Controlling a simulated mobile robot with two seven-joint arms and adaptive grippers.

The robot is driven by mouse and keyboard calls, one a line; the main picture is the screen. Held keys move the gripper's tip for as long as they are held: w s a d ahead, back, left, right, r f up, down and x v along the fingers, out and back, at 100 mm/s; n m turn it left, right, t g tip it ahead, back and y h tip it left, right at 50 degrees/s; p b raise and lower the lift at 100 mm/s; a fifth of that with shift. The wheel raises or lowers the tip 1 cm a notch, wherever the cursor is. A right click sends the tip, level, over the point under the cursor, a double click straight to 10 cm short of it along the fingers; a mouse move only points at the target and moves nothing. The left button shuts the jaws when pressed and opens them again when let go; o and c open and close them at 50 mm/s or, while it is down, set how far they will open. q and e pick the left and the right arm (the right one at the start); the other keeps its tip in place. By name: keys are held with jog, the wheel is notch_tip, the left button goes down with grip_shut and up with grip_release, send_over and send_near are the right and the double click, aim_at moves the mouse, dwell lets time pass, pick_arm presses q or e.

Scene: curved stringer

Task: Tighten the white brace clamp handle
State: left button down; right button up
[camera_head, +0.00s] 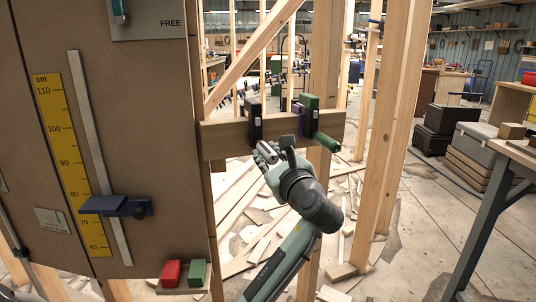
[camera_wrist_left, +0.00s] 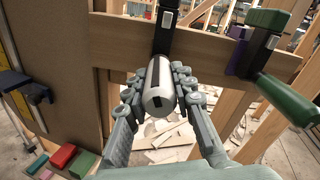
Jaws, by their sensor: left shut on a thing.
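The white brace clamp handle (camera_head: 266,151) is a pale cylinder below a clamp with a dark bar (camera_head: 256,122) on the horizontal wooden brace (camera_head: 225,138). The gripper hides part of the handle in the head view. My right gripper is not in view.
A second clamp with a green block (camera_head: 308,101) and green handle (camera_head: 327,142) sits close on the right. A brown panel (camera_head: 150,120) with a yellow scale (camera_head: 72,160) and blue slider (camera_head: 115,206) stands left. Wood scraps litter the floor.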

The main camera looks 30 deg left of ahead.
pick_arm(q)
jog(key=shift+f+m, duration=0.1)
jog(key=shift+m, duration=2.1)
jog(key=c, duration=1.3)
grip_release()
jog(key=shift+s, duration=0.1)
jog(key=v, duration=1.2)
jog(key=shift+d, duration=0.15)
jog(key=v, duration=0.2)
jog(key=shift+s+d, duration=0.2)
jog(key=shift+s, duration=0.05)
